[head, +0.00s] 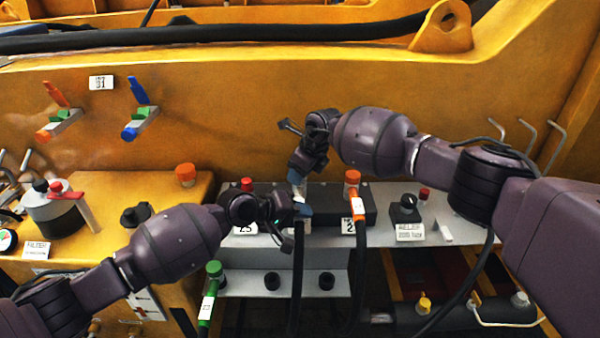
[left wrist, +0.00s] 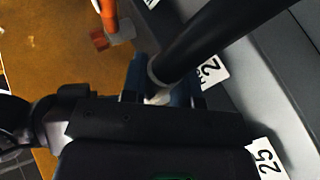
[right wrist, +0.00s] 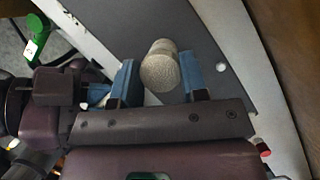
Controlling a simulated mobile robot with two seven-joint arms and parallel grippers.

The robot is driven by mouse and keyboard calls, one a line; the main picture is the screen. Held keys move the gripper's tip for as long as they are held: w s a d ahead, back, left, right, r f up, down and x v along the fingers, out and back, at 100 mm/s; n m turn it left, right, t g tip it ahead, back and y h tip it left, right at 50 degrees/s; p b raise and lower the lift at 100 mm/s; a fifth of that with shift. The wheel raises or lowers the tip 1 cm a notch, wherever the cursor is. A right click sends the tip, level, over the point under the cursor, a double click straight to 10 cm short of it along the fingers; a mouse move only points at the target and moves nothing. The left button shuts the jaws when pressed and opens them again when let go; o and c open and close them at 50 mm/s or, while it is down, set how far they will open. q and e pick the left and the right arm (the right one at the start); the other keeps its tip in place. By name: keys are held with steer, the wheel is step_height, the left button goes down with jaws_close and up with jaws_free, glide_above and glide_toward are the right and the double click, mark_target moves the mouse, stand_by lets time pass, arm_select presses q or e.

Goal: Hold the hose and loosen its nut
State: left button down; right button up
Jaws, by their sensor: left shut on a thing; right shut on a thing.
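A black hose (head: 297,290) hangs below the front of the valve block, between the labels. My left gripper (head: 301,211) is shut on it from the left. In the left wrist view the hose (left wrist: 205,45) runs between the blue fingers, with a pale ring at its end. My right gripper (head: 299,187) is just above the left one, coming down from the upper right. In the right wrist view a grey, rough-surfaced round nut (right wrist: 160,66) sits between its blue fingers (right wrist: 160,85). The gripped part of the nut is mostly hidden in the head view.
An orange-ended hose (head: 357,225) stands close to the right of the grippers. A green-ended hose (head: 212,290) hangs at lower left. A black knob (head: 405,206) and a label plate (head: 410,232) are further right. A yellow wall (head: 220,110) closes the back.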

steer(key=n+g, duration=0.1)
steer(key=n, duration=0.2)
steer(key=n+g, duration=0.1)
steer(key=n, duration=0.2)
steer(key=shift+w+d+n+y, duration=0.1)
steer(key=shift+n+y, duration=0.2)
steer(key=shift+n, duration=0.1)
steer(key=shift+g, duration=0.3)
steer(key=o, duration=0.9)
steer(key=v, duration=1.2)
